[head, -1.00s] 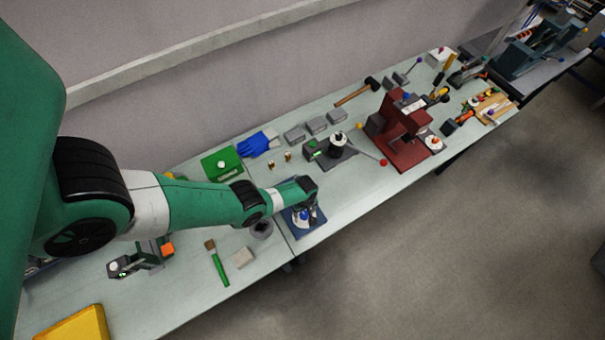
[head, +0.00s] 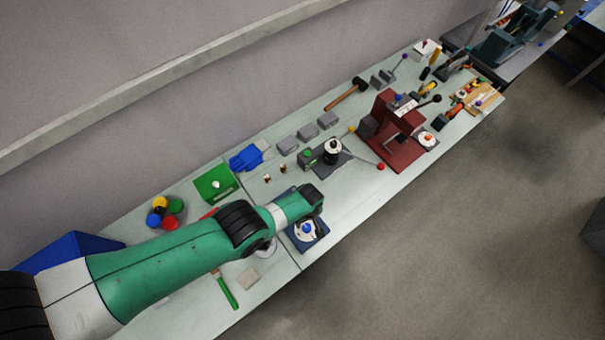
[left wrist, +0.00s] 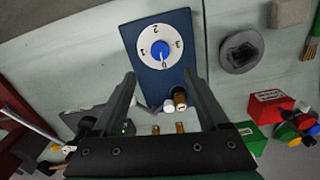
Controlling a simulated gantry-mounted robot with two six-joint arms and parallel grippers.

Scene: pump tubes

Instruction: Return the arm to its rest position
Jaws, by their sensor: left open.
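My left arm, green with black joints, reaches in from the lower left in the head view. Its wrist ends over the blue box with a white numbered dial (head: 307,232). My left gripper (left wrist: 160,76) is open in the left wrist view, its two dark fingers apart with nothing gripped. The blue box (left wrist: 163,80) with its blue knob lies beyond and between the fingers. A brass fitting (left wrist: 180,97) and a white-tipped one show at the box's near edge. In the head view the fingers are mostly hidden by the wrist. My right gripper is not in view.
A round grey socket (left wrist: 241,51) sits beside the box. A green-handled brush (head: 227,290) lies near the front edge.

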